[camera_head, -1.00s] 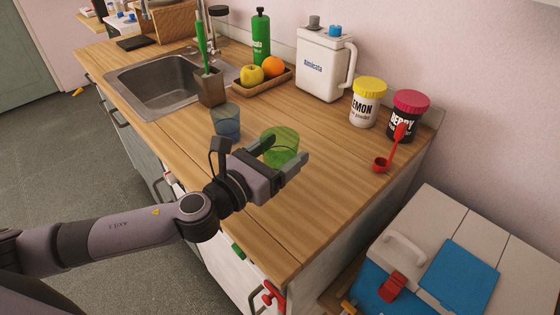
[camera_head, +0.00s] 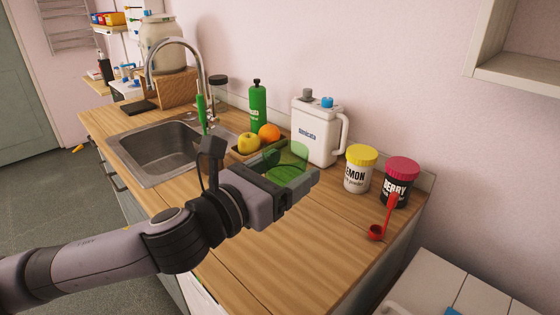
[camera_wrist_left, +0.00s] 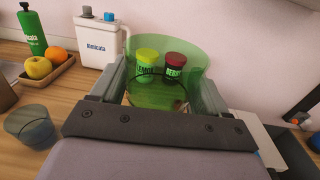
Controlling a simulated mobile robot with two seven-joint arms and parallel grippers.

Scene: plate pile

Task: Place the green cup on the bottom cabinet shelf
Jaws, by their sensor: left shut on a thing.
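The green cup (camera_head: 288,158) is clear green and upright. My left gripper (camera_head: 290,172) is shut on it and holds it above the wooden counter, in front of the white jug. In the left wrist view the cup (camera_wrist_left: 190,62) stands between the two fingers, and the jars show through it. The cabinet (camera_head: 484,38) at the upper right of the head view shows only its lower corner, white and open-fronted; whether that is the bottom shelf cannot be told. My right gripper is in neither view.
A fruit tray and the sink (camera_head: 150,155) lie left.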

